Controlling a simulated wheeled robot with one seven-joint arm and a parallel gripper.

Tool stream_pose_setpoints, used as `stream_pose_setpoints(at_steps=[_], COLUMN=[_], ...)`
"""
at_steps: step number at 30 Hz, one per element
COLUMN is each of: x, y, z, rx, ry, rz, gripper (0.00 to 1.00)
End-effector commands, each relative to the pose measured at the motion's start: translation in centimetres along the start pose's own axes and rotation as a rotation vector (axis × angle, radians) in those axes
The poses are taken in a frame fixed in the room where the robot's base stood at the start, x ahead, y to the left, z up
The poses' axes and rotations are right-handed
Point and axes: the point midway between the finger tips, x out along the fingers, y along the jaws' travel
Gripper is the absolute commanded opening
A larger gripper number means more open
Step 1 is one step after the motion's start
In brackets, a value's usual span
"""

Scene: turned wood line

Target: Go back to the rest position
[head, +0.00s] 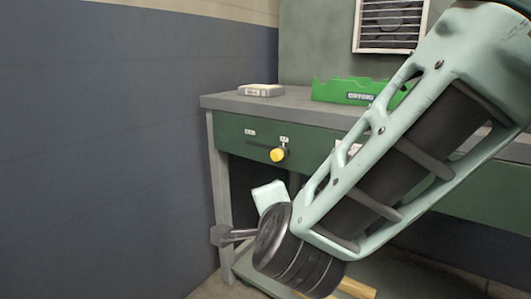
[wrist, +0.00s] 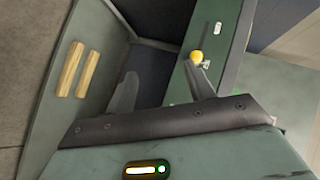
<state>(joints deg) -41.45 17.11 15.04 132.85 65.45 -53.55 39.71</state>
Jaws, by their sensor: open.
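My gripper (head: 226,236) is at the lower middle of the head view, in front of the workbench and below its front panel. The wrist view shows my gripper (wrist: 164,88) with its two grey fingers spread wide and nothing between them. My pale green arm crosses the right half of the head view and hides part of the bench. A yellow knob (head: 277,155) sticks out of the bench's green front, above the gripper. The knob also shows in the wrist view (wrist: 196,57), close to the tip of the right finger; I cannot tell the gap.
The workbench (head: 290,103) has a grey top with a green tray (head: 345,91) and a small pale box (head: 261,90). Two wooden pieces (wrist: 72,69) lie on the lower shelf (wrist: 107,60). A dark blue wall (head: 120,140) stands at left.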

Motion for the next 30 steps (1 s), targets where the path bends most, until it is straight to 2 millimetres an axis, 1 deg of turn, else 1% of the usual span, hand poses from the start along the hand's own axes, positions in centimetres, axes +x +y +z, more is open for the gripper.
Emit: stream_pose_setpoints(at_steps=[1, 2, 3, 5, 6, 8, 9, 11, 12, 14, 18, 23, 25, 27, 30], x=[-0.5, -0.9, -1.6, -2.8, -3.8, -5.4, -6.6, -8.4, -9.6, -11.3, -14.5, -17.6, -18.9, -19.7, -20.5], y=[0.1, 0.3, 0.7, 1.5, 2.2, 3.5, 4.6, 6.3, 7.5, 9.3, 12.8, 16.0, 17.1, 15.1, 13.3], z=[0.9, 1.6, 2.4, 3.4, 3.9, 4.4, 4.5, 4.2, 3.9, 3.1, 0.4, -3.4, -5.3, -5.8, -6.3], rx=[-0.077, -0.131, -0.208, -0.329, -0.415, -0.548, -0.640, -0.780, -0.870, -0.998, -1.248, -1.482, -1.573, -1.575, -1.572], ry=[-0.102, -0.165, -0.249, -0.368, -0.446, -0.559, -0.632, -0.735, -0.798, -0.885, -1.046, -1.191, -1.249, -1.252, -1.251], rz=[0.016, 0.026, 0.038, 0.056, 0.069, 0.088, 0.102, 0.126, 0.144, 0.173, 0.249, 0.349, 0.401, 0.399, 0.398], gripper=[0.54, 0.54, 0.54, 0.54, 0.54, 0.54, 0.54, 0.54, 0.54, 0.54, 0.54, 0.54, 0.54, 0.54, 0.54])
